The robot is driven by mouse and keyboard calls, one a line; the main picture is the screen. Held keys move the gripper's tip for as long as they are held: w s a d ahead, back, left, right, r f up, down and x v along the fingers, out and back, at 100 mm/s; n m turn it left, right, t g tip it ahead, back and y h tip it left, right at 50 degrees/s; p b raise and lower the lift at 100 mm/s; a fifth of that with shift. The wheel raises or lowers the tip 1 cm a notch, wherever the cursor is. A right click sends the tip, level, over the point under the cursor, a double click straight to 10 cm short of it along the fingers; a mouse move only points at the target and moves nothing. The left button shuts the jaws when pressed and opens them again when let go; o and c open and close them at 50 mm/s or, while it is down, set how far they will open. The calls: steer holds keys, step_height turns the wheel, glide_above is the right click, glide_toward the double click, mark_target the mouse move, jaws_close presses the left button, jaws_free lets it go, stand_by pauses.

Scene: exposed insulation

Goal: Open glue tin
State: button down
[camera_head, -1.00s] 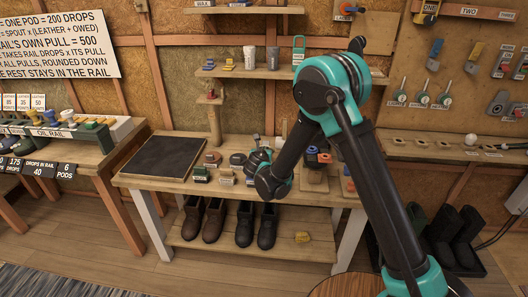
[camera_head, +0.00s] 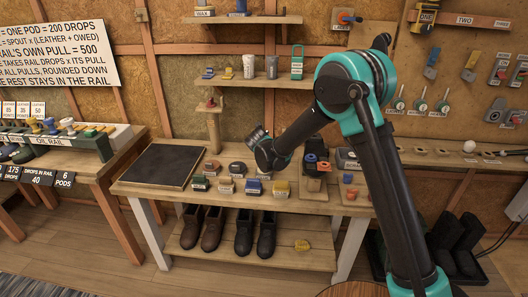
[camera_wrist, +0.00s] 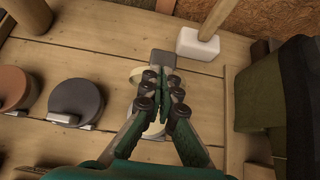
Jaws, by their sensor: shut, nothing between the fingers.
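My gripper (camera_wrist: 164,82) is shut and empty in the wrist view, its fingertips together. Below it on the wooden bench is a pale round thing with a cream rim (camera_wrist: 137,73), largely hidden by the fingers; it may be the glue tin, but I read no label. A dark grey round tin (camera_wrist: 76,104) and a brown-orange one (camera_wrist: 14,88) stand to the left, apart from the fingers. In the head view my arm's end is raised over the back of the bench, and the fingers are hard to make out there.
A white block with a wooden handle (camera_wrist: 198,44) stands near the wall. In the head view, several small labelled pots, one blue (camera_head: 253,187) and one yellow (camera_head: 281,188), sit in front. A dark mat (camera_head: 163,166) covers the left; boots (camera_head: 245,231) stand on the shelf below.

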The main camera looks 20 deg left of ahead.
steer(key=shift+r, duration=0.15)
stand_by(0.4)
steer(key=s+f+v, duration=0.1)
steer(key=v, duration=1.3)
steer(key=d+m, duration=0.3)
steer(key=d, duration=0.3)
steer(key=w+d+m+g+h, duration=0.1)
steer(key=d+m, duration=0.2)
steer(key=d, duration=0.4)
steer(key=w+d+m+h, duration=0.1)
steer(key=d+m, duration=0.3)
steer(key=d, duration=0.2)
steer(key=shift+d, duration=0.4)
steer(key=s+d+f+m+g+h, duration=0.1)
steer(key=s+d+m, duration=0.1)
steer(key=d+m, duration=0.45)
steer(key=s+d+m+g, duration=0.1)
steer(key=s+d+m, duration=0.2)
steer(key=d, duration=0.6)
steer(key=s+d+f+m+g, duration=0.1)
steer(key=s+d+f+m, duration=0.2)
steer(key=s+d+m, duration=0.5)
steer(key=s+d+f+m+g, duration=0.1)
steer(key=s+d+f+m, duration=0.3)
steer(key=s+d+m, duration=0.3)
steer(key=s+m, duration=0.4)
steer(key=shift+d+g+y, duration=0.3)
steer(key=shift+d, duration=0.1)
